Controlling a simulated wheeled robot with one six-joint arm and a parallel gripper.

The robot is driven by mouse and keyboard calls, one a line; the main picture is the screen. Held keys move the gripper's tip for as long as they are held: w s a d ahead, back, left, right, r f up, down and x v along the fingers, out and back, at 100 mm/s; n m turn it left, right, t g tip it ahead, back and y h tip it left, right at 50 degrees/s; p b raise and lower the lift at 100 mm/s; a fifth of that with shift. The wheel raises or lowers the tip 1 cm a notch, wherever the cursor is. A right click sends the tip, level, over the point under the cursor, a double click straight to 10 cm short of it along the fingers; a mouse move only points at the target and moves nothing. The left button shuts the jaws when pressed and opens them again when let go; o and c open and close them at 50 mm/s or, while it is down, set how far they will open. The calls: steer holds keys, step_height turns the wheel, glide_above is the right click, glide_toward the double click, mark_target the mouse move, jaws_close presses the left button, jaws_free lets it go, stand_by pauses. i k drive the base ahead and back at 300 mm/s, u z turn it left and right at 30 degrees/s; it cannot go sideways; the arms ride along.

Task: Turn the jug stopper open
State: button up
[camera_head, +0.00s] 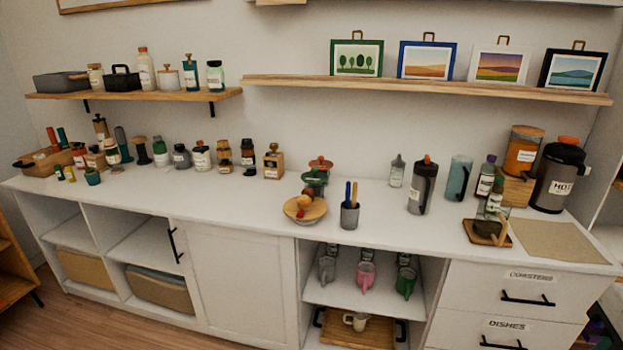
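A large dark grey jug (557,178) with a label reading "HOT" stands at the right end of the white counter. An orange stopper (569,141) sits on its top. Whether the stopper is turned open or closed cannot be told at this size. A slimmer dark grey flask (422,188) with an orange-brown top stands further left on the counter and also bears a label. My gripper is not recognisable in this view.
Left of the large jug, an orange-filled dispenser (523,150) stands close on a wooden stand. A beige mat (556,242) lies bare in front of the jug. A wooden tray (475,234) holds a dark bowl. Framed pictures line the shelf (420,88) above.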

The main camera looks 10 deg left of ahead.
mark_target(427, 162)
steer(key=u, duration=0.55)
steer(key=i, duration=0.55)
steer(key=u, duration=0.55)
steer(key=i, duration=1.3)
steer(key=z, duration=1.4)
steer(key=k, duration=0.2)
steer(key=z, duration=0.25)
